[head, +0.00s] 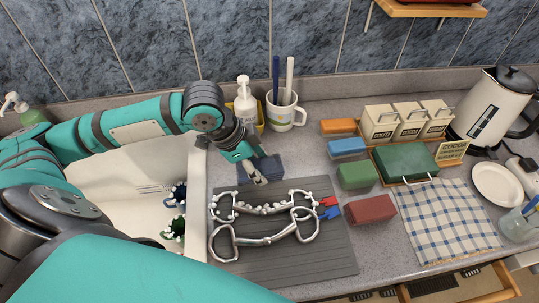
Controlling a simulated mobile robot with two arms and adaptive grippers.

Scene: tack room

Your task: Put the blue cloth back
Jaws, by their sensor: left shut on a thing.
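The blue cloth (269,170) is a small dark blue folded piece at the back edge of the grey ribbed mat (285,270), just right of the sink. My left gripper (259,178) comes down over it from the back left and is shut on it. The fingers hide part of the cloth. I cannot tell whether the cloth touches the mat or is held just above it. My right gripper is not in view.
A metal bit (265,238) lies on the mat. Orange (338,127), light blue (346,148), green (357,175) and red (370,210) blocks stand to the right. A mug (281,117) and pump bottle (244,95) stand behind. The sink (125,200) opens at left.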

